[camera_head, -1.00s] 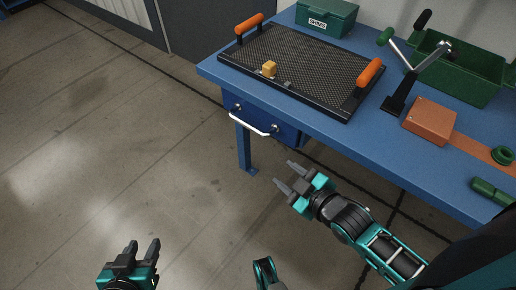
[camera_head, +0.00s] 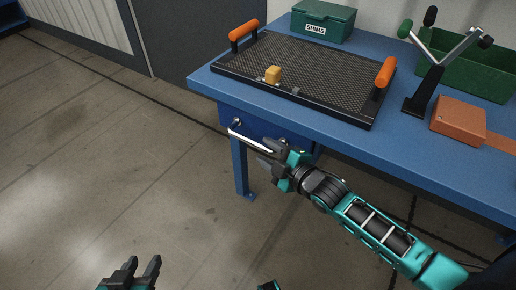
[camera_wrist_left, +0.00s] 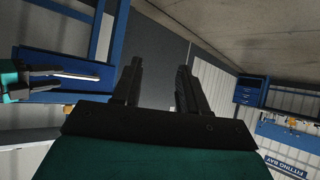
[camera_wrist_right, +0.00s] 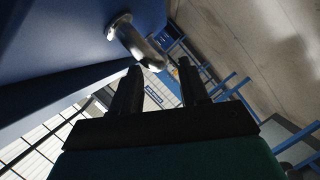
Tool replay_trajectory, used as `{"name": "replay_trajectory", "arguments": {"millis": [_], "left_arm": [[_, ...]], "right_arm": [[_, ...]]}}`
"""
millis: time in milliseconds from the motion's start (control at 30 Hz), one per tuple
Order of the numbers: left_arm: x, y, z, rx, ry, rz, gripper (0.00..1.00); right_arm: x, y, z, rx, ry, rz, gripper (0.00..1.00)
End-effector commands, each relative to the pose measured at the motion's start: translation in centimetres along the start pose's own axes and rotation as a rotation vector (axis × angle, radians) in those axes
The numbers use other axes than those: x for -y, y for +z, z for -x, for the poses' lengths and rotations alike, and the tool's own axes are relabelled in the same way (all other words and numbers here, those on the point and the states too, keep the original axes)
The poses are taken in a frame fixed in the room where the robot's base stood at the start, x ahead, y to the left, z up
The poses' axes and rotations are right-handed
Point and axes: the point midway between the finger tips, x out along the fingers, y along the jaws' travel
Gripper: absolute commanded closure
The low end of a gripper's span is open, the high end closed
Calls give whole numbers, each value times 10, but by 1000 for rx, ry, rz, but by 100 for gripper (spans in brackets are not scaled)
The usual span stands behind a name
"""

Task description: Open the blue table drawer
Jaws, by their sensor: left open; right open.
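The blue drawer (camera_head: 262,126) sits under the blue table's top (camera_head: 330,128) at its left end and looks closed. Its silver bar handle (camera_head: 247,138) runs along the front; its right end is hidden behind my right gripper. My right gripper (camera_head: 262,153) is open at the handle's right part. In the right wrist view the handle's curved end (camera_wrist_right: 137,42) is just ahead of the open fingertips (camera_wrist_right: 160,66); I cannot tell whether they touch. My left gripper (camera_head: 143,270) is open and empty, low above the floor. The left wrist view also shows the handle (camera_wrist_left: 75,76).
A table leg (camera_head: 240,168) stands below the drawer. The floor at left is clear.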

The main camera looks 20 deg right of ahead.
Motion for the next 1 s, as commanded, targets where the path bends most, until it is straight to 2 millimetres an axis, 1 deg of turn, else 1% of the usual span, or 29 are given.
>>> {"name": "replay_trajectory", "arguments": {"millis": [33, 100, 200, 300, 433, 700, 1000], "left_arm": [[-1, 4, -3, 2, 2, 5, 57], [-3, 5, -4, 4, 5, 9, 57], [-4, 1, -5, -7, 9, 11, 57], [-4, -3, -6, -15, 11, 9, 57], [-4, -4, -8, -14, 11, 7, 57], [-5, -4, -7, -14, 12, 6, 57], [-4, -4, -7, -16, 12, 3, 57]], "right_arm": [[2, 1, -11, -1, 3, 0, 56], [1, 1, -21, -1, 3, 0, 56], [1, 1, -34, -1, 1, -1, 56], [1, 1, -41, 0, 1, -1, 56], [0, 1, -46, 1, 0, 0, 56], [0, 0, -46, 1, 0, -1, 57], [0, 0, -46, 1, 0, -1, 85]]}}
